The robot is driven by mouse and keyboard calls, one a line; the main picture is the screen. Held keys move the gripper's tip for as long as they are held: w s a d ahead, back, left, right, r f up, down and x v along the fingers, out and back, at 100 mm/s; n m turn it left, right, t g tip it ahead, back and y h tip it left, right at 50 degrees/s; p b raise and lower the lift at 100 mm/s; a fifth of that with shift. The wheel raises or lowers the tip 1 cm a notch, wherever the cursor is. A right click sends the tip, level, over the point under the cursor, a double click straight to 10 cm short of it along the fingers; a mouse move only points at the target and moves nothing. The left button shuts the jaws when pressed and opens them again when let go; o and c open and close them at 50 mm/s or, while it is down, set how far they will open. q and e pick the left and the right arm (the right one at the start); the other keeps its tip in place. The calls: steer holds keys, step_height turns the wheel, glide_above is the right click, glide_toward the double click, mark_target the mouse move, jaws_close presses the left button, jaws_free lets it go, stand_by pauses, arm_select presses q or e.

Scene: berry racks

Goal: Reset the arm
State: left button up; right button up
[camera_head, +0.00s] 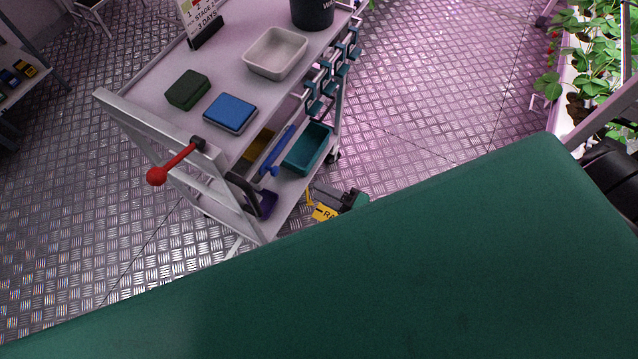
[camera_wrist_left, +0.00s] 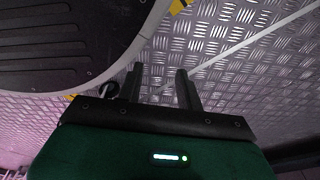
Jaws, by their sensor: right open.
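The left wrist view shows my left gripper (camera_wrist_left: 160,72), with two dark fingers apart and nothing held between them. It points over the metal floor. In the head view, the small dark part with a green body beyond my arm appears to be my right gripper (camera_head: 325,193). It is open, low beside the lower shelf of the cart (camera_head: 135,110), and partly hidden by my large green arm link. Whether it touches the cart or the yellow label (camera_head: 324,212) cannot be told. My left gripper cannot be made out in the head view.
The cart carries a white tray (camera_head: 276,72), a green box (camera_head: 188,90), a blue box (camera_head: 230,111) and a dark pot (camera_head: 313,12). A teal bin (camera_head: 307,160) sits lower. Plants (camera_head: 597,55) stand at right. Patterned floor (camera_head: 440,90) is clear between.

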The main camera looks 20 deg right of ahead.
stand_by(0.4)
steer(key=s+d+f+n+g+h+p, duration=0.2)
steer(key=d+f+n+g+h+p, duration=0.3)
steer(key=f, duration=0.8)
steer(key=s+d+f+n+h, duration=0.25)
steer(key=d+f, duration=0.35)
steer(key=f, duration=0.6)
arm_select(q)
steer(key=s+a+p, duration=0.2)
steer(key=s+p, duration=0.1)
steer(key=s, duration=0.8)
steer(key=shift+s+g, duration=0.35)
steer(key=shift+g, duration=0.05)
arm_select(e)
steer(key=s+f+n+g+h, duration=0.1)
steer(key=s+f, duration=0.3)
steer(key=s, duration=0.4)
steer(key=s+f+n+g+h, duration=0.1)
steer(key=s+f+g, duration=0.3)
steer(key=s, duration=0.5)
steer(key=s+f+n+g+h, duration=0.1)
steer(key=s+f+n+g, duration=0.2)
steer(key=s, duration=0.6)
steer(key=shift+a+f, duration=0.2)
steer(key=shift+f, duration=0.7)
arm_select(q)
steer(key=shift+r, duration=0.1)
arm_select(e)
steer(key=shift+n+h, duration=0.25)
